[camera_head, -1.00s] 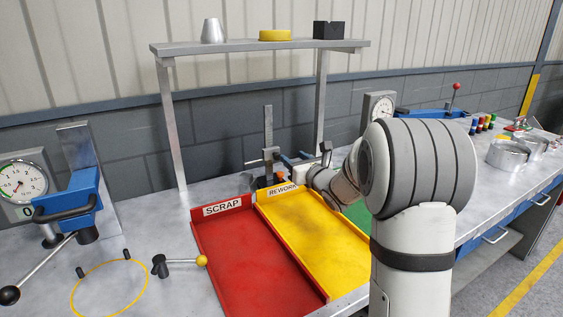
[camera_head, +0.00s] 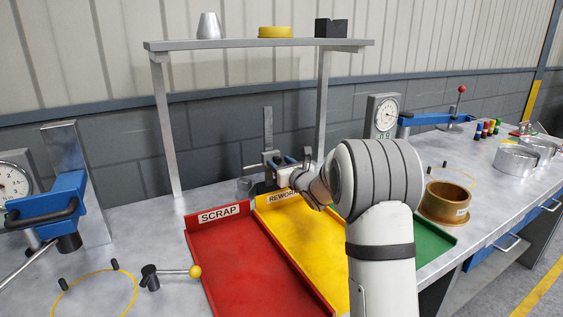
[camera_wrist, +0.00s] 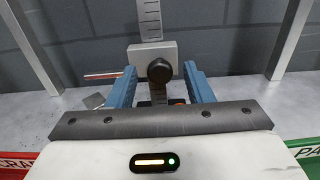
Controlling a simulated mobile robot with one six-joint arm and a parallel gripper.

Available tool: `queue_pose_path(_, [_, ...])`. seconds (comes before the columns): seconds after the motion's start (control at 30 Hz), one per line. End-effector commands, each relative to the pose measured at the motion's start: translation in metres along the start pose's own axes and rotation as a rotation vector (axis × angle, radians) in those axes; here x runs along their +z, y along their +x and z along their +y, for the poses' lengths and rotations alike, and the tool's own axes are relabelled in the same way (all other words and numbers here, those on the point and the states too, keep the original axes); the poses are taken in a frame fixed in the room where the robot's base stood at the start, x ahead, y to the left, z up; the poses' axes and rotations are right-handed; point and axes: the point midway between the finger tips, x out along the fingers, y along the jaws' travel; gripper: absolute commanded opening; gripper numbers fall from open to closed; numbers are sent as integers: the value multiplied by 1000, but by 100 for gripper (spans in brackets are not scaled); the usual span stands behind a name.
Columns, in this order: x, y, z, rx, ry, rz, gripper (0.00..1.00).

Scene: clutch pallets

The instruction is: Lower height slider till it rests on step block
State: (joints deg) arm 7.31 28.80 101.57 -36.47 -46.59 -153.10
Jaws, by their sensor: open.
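The height gauge stands at the back of the bench behind the trays, with an upright ruled beam (camera_head: 268,128). Its slider (camera_wrist: 140,54) is a grey block on the beam with a round black knob (camera_wrist: 159,71) in front. A thin reddish pointer (camera_wrist: 103,75) sticks out to the left from the slider. My gripper (camera_wrist: 160,68) is open, its blue fingers either side of the knob; I cannot tell whether they touch it. A small grey piece (camera_wrist: 94,101) lies below the pointer, possibly the step block. The gauge base is mostly hidden by my gripper.
Red SCRAP (camera_head: 222,243), yellow REWORK (camera_head: 318,246) and green (camera_head: 434,238) trays lie in front. A shelf frame (camera_head: 255,45) straddles the gauge. A brown ring-shaped part (camera_head: 447,200) stands right of my arm. A blue clamp fixture (camera_head: 55,200) is at left.

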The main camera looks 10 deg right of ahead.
Motion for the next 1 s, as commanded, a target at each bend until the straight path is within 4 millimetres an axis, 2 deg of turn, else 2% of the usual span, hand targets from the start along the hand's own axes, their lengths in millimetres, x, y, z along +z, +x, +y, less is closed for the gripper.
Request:
queue_pose_path(0.33, [0,5,-1,-1,0,0,47])
queue_pose_path(0.9, [0,5,-2,-3,0,0,0])
queue_pose_path(1.0, [0,5,-2,-3,0,0,0])
